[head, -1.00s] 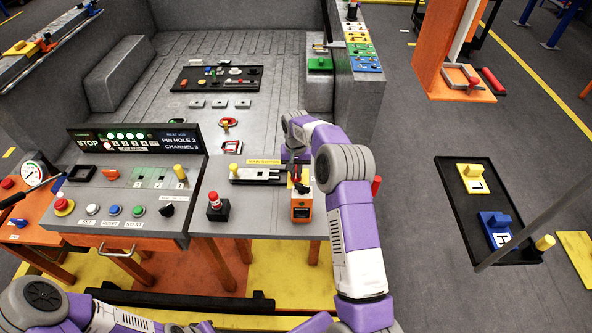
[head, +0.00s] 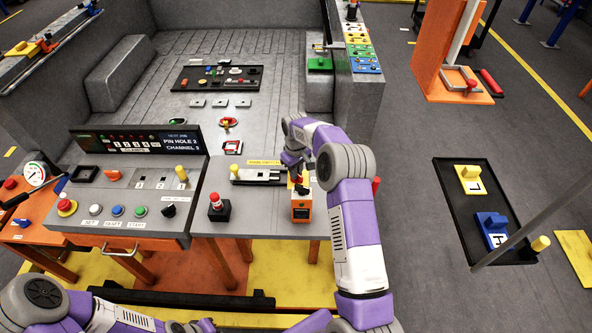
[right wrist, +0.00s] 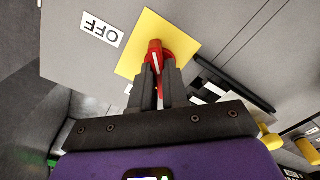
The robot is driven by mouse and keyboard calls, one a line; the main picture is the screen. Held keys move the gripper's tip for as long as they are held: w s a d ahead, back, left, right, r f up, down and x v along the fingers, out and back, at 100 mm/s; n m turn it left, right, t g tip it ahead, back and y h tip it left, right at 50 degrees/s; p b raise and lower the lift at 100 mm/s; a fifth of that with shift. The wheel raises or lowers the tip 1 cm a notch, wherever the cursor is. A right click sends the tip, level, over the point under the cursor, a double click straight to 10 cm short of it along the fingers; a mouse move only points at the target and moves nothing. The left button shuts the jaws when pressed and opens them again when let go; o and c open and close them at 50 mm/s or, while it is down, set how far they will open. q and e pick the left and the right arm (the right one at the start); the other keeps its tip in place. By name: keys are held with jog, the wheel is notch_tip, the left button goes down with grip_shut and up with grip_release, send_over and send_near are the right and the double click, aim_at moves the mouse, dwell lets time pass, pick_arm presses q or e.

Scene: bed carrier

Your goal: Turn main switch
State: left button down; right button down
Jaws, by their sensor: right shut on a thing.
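The main switch has a red handle (right wrist: 155,57) on a square yellow plate (right wrist: 183,35), seen in the right wrist view. A white OFF label (right wrist: 103,29) lies beside the plate. My right gripper (right wrist: 158,72) is shut on the red handle, one finger on each side. In the head view my right gripper (head: 297,174) is at the switch, at the right end of the grey control desk, and mostly hides it. My left arm shows at the bottom left, but its gripper cannot be made out.
An orange box (head: 301,209) stands just in front of the switch. A red-topped black button (head: 217,207) and a slide with a yellow knob (head: 258,175) are to its left. The display panel (head: 137,141) stands further left. A black tray (head: 487,212) is at the right.

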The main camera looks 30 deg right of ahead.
jog(key=n, duration=0.4)
jog(key=shift+r+n, duration=0.1)
jog(key=shift+n, duration=0.2)
jog(key=n+p, duration=0.1)
jog(key=n, duration=0.3)
jog(key=shift+n, duration=0.4)
jog(key=c, duration=1.1)
grip_release()
jog(key=shift+c, duration=0.2)
jog(key=shift+r, duration=3.75)
